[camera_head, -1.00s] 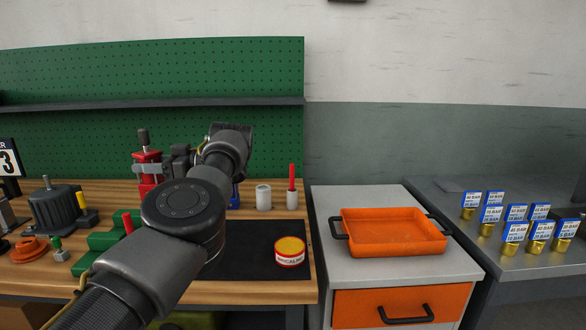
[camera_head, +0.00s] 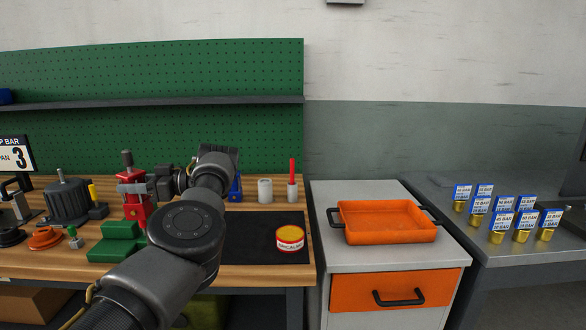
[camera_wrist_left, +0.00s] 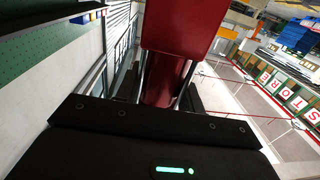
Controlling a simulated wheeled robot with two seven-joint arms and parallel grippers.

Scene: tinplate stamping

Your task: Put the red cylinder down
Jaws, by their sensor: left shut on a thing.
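The red cylinder (camera_head: 136,209) is upright at the left of the head view, with a dark knob on top. My left gripper (camera_head: 134,187) is shut around its middle, with grey fingers across the red body. In the left wrist view the red cylinder (camera_wrist_left: 178,28) fills the space between the fingers. It is above or just behind the green block (camera_head: 118,232) on the wooden bench (camera_head: 262,271). My arm hides part of the bench, and I cannot tell whether its base touches the bench. My right gripper is not in view.
A grey motor (camera_head: 68,201) and an orange part (camera_head: 45,238) are to the left. A black mat (camera_head: 258,233) carries a red and yellow tin (camera_head: 290,239). A white cup (camera_head: 265,191) stands behind. An orange tray (camera_head: 390,222) is on the cabinet to the right.

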